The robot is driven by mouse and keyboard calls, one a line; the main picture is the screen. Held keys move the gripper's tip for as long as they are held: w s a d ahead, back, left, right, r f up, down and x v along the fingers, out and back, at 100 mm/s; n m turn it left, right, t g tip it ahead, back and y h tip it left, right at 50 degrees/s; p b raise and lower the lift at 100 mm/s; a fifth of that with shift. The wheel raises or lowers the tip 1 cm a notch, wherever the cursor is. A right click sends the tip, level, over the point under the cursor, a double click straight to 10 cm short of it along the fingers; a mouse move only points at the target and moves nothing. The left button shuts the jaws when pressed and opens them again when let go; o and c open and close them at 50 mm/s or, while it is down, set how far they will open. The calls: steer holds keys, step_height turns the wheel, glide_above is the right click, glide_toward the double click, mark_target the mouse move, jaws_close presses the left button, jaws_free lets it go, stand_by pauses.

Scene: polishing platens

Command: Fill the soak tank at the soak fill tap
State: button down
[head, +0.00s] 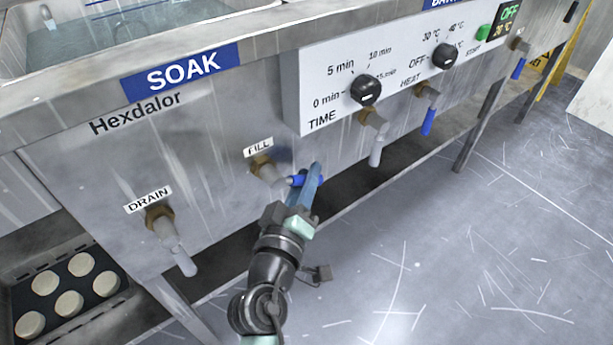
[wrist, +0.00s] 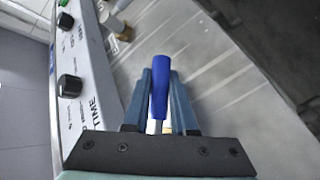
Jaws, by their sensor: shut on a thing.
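The soak tank (head: 75,62) is at the upper left of the head view, behind a steel front panel labelled SOAK. It holds bluish, clear liquid or shows a bluish inside. The FILL tap (head: 264,168) sticks out of the panel below its label. Its blue lever (head: 296,181) points to the right, partly hidden by my fingers. My gripper (head: 310,184) is at this lever. In the wrist view the blue lever (wrist: 160,85) stands between my two blue fingers, which are shut on it. Whether water runs from the tap cannot be seen.
The DRAIN tap (head: 164,228) is lower left, its grey lever pointing down. A control panel (head: 320,75) with TIME and HEAT knobs is to the right, with more taps below it. A tray of round discs (head: 68,295) is at bottom left. The floor at right is clear.

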steer(key=shift+a+p, duration=0.1)
steer(key=shift+p, duration=0.45)
steer(key=g+p, duration=0.1)
steer(key=p, duration=0.1)
steer(key=m+p, duration=0.1)
steer(key=p, duration=0.1)
steer(key=shift+s+a+g+y, duration=0.25)
steer(key=shift+g+y, duration=0.05)
steer(key=shift+g, duration=0.1)
steer(key=shift+s+a+f+m+g+y+p, duration=0.6)
steer(key=shift+m+g+y+p, duration=0.35)
steer(key=shift+p, duration=2.15)
steer(key=shift+s+a+f+m+g+y+p, duration=0.6)
steer(key=shift+g+p, duration=0.5)
steer(key=shift+p, duration=1.95)
steer(key=shift+s+a+f+m+g+y+p, duration=0.35)
steer(key=shift+a+m+g+y+p, duration=0.45)
steer(key=shift+p, duration=2.3)
steer(key=shift+f+g, duration=0.1)
steer(key=shift+g, duration=0.15)
steer(key=c, duration=0.7)
jaws_free()
steer(key=shift+c, duration=0.2)
